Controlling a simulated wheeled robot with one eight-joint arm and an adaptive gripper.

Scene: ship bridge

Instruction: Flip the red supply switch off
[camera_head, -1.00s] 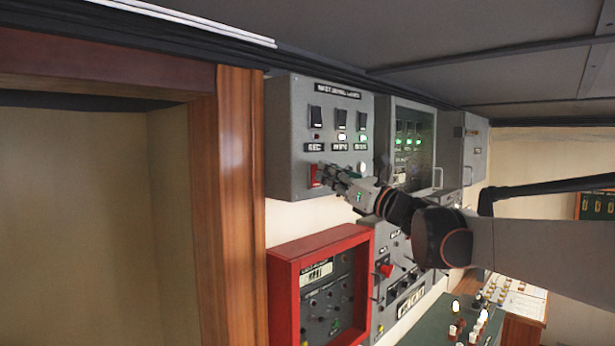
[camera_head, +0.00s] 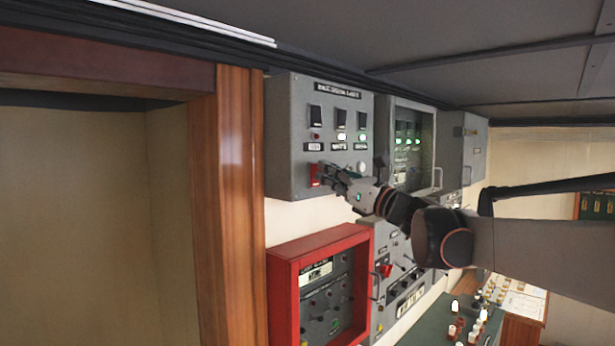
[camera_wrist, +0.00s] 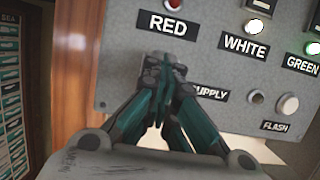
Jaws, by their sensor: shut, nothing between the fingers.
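The red supply switch (camera_head: 315,174) sits at the lower left of the grey signal-light panel (camera_head: 283,130) in the head view. My gripper (camera_head: 325,172) is shut and empty, with its fingertips right at the switch and overlapping its right side. I cannot tell whether they touch it. In the wrist view my gripper (camera_wrist: 160,85) points at the panel face (camera_wrist: 205,60), just left of the partly covered SUPPLY label (camera_wrist: 210,92). The fingers hide the switch there, so its position cannot be read.
Black switches (camera_head: 316,116) with lamps stand above on the same panel. A white FLASH button (camera_wrist: 287,105) is to the right. A red-framed box (camera_head: 283,290) hangs below, a glass-fronted cabinet (camera_head: 412,150) is to the right, and a wooden post (camera_head: 238,190) is to the left.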

